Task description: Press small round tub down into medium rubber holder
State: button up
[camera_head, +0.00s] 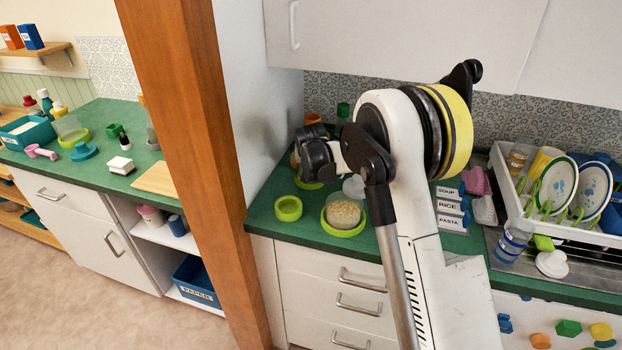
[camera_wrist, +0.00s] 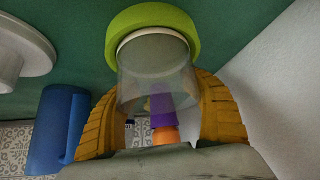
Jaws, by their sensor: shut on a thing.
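My gripper (camera_wrist: 160,115) has its two yellow ribbed fingers shut on a clear round tub (camera_wrist: 155,62). The tub's far end, with a pale rim, meets a lime-green ring-shaped holder (camera_wrist: 153,18). How deep the tub sits in the ring cannot be told. In the head view a lime-green holder (camera_head: 308,184) shows partly below my wrist, near the white side wall; the held tub is mostly hidden there by my arm. Another green holder (camera_head: 288,208) stands empty in front. A larger green holder (camera_head: 343,231) has a tub of pale grains (camera_head: 343,213) in it.
A translucent round piece (camera_head: 354,186) stands behind the grain tub. A blue cylindrical thing (camera_wrist: 55,130) and a white round piece (camera_wrist: 22,52) lie left in the wrist view. The white wall (camera_wrist: 270,85) is close on the right. Labelled boxes (camera_head: 450,206) and a dish rack (camera_head: 590,225) stand farther right.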

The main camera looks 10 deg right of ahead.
jog(key=shift+f, duration=0.3)
jog(key=o, duration=1.6)
jog(key=s+d+f+v, duration=0.1)
jog(key=s+d+v, duration=0.1)
jog(key=v, duration=0.9)
jog(key=s+d+f+v, duration=0.1)
jog(key=v, duration=1)
jog(key=s+f+n+g+y, duration=0.1)
jog(key=s+n, duration=0.1)
jog(key=s, duration=2.7)
jog(key=shift+s+f+y, duration=0.25)
jog(key=shift+s+y, duration=0.05)
jog(key=shift+y, duration=0.1)
